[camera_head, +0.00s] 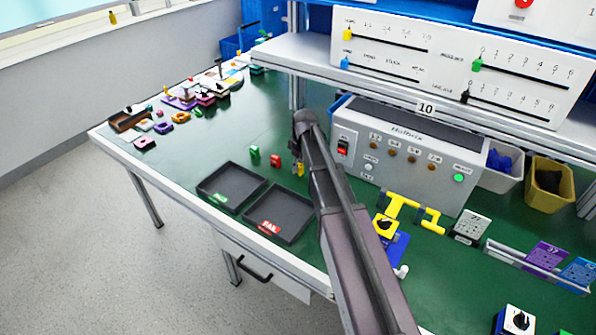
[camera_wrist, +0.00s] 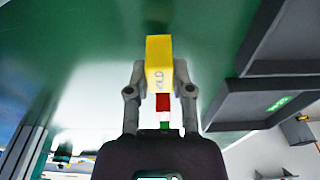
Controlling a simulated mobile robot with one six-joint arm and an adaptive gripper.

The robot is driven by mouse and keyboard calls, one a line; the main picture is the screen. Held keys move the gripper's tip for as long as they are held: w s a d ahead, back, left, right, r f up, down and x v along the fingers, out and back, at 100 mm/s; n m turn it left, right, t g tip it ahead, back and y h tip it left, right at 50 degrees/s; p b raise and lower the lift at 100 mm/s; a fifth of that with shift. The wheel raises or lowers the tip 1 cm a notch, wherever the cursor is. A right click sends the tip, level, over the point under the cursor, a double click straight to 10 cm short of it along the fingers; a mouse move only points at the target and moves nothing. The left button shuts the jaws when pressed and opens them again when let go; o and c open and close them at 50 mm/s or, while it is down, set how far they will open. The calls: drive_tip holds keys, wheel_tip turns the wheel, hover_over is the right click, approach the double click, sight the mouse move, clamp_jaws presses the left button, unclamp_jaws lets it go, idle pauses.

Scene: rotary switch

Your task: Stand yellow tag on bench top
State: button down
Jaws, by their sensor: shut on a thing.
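My gripper (camera_wrist: 159,74) is shut on the yellow tag (camera_wrist: 158,55), with one finger on each side of it. The tag is a small block with lettering on its face. In the head view the yellow tag (camera_head: 301,170) is partly hidden by my gripper (camera_head: 298,164) and arm. It is close over the green bench top (camera_head: 320,95), just right of the red tag. I cannot tell whether its base touches the bench.
A red tag (camera_head: 275,160) and a green tag (camera_head: 254,152) stand to the left. Two black trays, one green-labelled (camera_head: 212,201) and one red-labelled (camera_head: 256,227), lie in front. A grey tester box (camera_head: 400,185) stands to the right.

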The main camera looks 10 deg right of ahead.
sight(302, 166)
drive_tip(key=shift+f+b, duration=0.3)
drive_tip(key=shift+f, duration=0.25)
drive_tip(key=shift+f, duration=0.15)
drive_tip(key=c, duration=0.5)
unclamp_jaws()
drive_tip(key=shift+r, duration=0.2)
wheel_tip(302, 166, up, 12)
drive_tip(key=s+d+p, duration=0.1)
drive_tip(key=p, duration=1.1)
drive_tip(key=s+m+g+h, duration=0.1)
drive_tip(key=s+m, duration=0.8)
drive_tip(key=s, duration=1.4)
drive_tip(key=shift+s+a, duration=0.3)
drive_tip(key=shift+s, duration=0.05)
